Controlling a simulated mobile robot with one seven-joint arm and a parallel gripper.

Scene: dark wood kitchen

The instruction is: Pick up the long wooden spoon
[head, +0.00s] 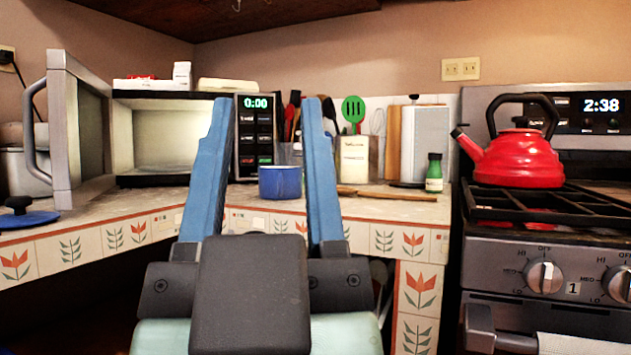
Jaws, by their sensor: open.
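A long wooden spoon (391,194) lies flat on the tiled counter, right of the blue pot. It is thin and brown, and its left end is close to my right finger. My gripper (270,105) shows large in the middle of the head view, with two blue fingers pointing up and wide apart. It is open, with nothing held between the fingers. The spoon is to the right of my gripper and looks farther off.
A blue pot (280,182) shows between my fingers. The open microwave (160,93) is left; a red kettle (517,160) sits on the stove (520,262) at right.

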